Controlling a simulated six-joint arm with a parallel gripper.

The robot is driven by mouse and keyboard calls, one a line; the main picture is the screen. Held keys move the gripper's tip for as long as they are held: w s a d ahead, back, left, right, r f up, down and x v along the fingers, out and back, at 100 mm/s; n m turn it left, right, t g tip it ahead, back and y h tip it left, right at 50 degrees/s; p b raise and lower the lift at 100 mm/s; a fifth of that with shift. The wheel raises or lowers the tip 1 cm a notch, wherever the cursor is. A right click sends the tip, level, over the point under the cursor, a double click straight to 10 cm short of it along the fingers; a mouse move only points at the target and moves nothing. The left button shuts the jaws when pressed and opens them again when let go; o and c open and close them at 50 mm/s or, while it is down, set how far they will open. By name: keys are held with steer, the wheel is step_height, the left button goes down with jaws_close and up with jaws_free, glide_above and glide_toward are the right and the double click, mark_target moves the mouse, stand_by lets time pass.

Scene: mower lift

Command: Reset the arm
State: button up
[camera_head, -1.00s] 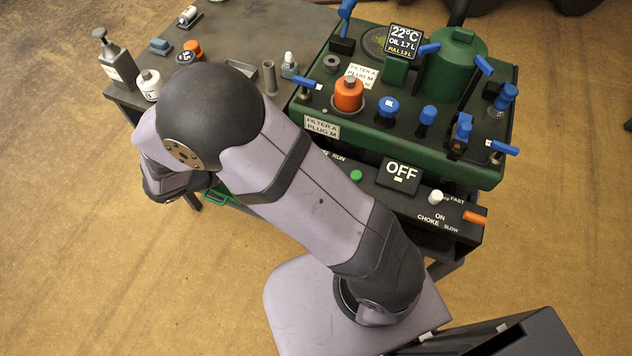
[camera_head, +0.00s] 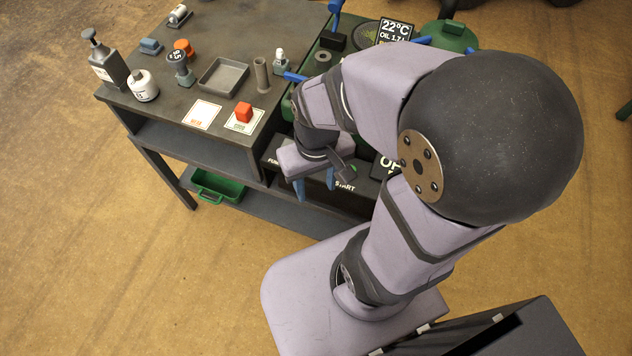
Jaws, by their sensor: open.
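My arm rises from its pale base and bends at a large dark elbow joint. My gripper (camera_head: 316,188) points down just in front of the black control panel (camera_head: 345,205), with its two blue fingers apart and nothing seen between them. The arm covers most of the green mower deck, including its middle and right side.
The grey bench (camera_head: 185,115) at left holds a pump bottle (camera_head: 108,62), a white canister (camera_head: 143,86), a grey tray (camera_head: 223,76), an upright tube (camera_head: 261,74) and an orange-red block (camera_head: 243,112) on a white card. A green bin (camera_head: 218,186) sits on the shelf below. The floor at left is clear.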

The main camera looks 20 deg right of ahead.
step_height(320, 180, up, 10)
steer(key=p, duration=1)
steer(key=shift+r, duration=0.15)
stand_by(0.6)
